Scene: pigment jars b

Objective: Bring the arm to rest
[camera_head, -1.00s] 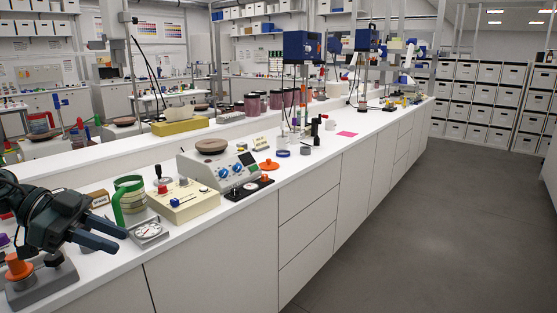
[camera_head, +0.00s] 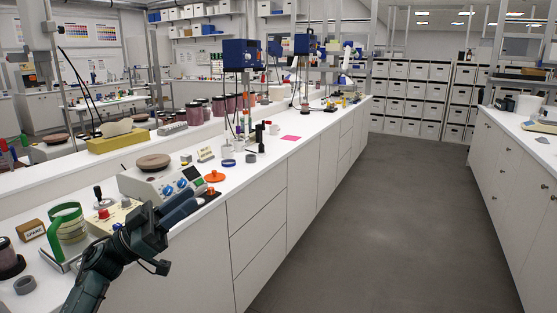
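My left gripper (camera_head: 196,197) reaches in from the bottom left, over the front edge of the white bench. Its two dark fingers point up and to the right, with a narrow gap between them. It looks empty; nothing shows between the fingers. It hides part of the beige control box (camera_head: 113,216) and the area in front of the hotplate unit (camera_head: 153,182). My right gripper is not in view.
A pink note (camera_head: 291,138) lies farther along. The grey floor (camera_head: 345,220) is clear.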

